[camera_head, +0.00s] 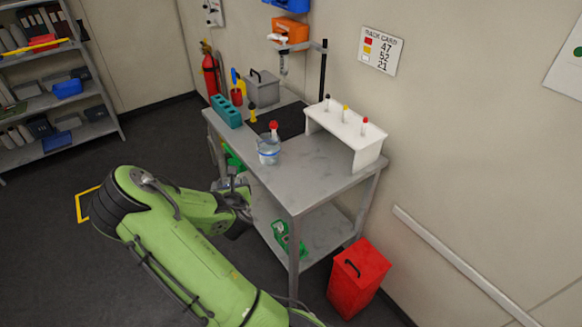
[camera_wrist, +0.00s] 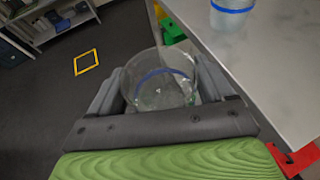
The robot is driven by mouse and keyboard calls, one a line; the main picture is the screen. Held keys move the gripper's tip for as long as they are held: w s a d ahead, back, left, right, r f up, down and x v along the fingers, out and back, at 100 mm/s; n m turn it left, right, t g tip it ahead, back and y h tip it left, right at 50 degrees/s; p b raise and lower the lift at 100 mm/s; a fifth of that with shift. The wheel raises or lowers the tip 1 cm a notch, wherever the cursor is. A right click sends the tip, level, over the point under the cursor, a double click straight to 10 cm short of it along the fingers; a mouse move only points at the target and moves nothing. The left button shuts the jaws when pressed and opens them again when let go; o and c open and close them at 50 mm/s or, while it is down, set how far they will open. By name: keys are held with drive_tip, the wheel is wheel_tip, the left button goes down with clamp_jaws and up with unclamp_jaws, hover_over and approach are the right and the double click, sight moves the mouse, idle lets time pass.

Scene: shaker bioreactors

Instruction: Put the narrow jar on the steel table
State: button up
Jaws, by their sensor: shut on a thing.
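My gripper (camera_head: 240,190) is shut on a clear jar with a blue band, which I take to be the narrow jar (camera_wrist: 158,88). In the wrist view the jar sits between the two fingers, seen from above and open at the top. In the head view my arm and gripper largely hide it. My gripper is beside the left edge of the steel table (camera_head: 318,165), off the tabletop. The table also shows in the wrist view (camera_wrist: 262,75).
Another clear jar with a blue band (camera_head: 268,152) stands near the table's left edge. A white rack (camera_head: 345,135), teal block (camera_head: 226,110) and grey box (camera_head: 262,88) stand farther back. The front tabletop is clear. A red bin (camera_head: 358,278) is at the right.

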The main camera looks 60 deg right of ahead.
drive_tip(key=s+d+r+m+g+h+p, duration=0.2)
drive_tip(key=s+d+r+m+g, duration=0.1)
drive_tip(key=s+d+r, duration=0.3)
drive_tip(key=s+d+r+m+g+h+p, duration=0.15)
drive_tip(key=s+d+r, duration=0.25)
drive_tip(key=s+d, duration=0.45)
drive_tip(key=shift+m+g, duration=0.25)
drive_tip(key=f+b, duration=0.1)
drive_tip(key=f, duration=0.2)
drive_tip(key=f+b, duration=0.2)
drive_tip(key=f, duration=0.2)
drive_tip(key=f+b, duration=0.1)
drive_tip(key=f, duration=0.2)
drive_tip(key=shift+w+f+b, duration=0.25)
drive_tip(key=shift+f+b, duration=0.05)
drive_tip(key=shift+f, duration=0.1)
drive_tip(key=o, duration=1)
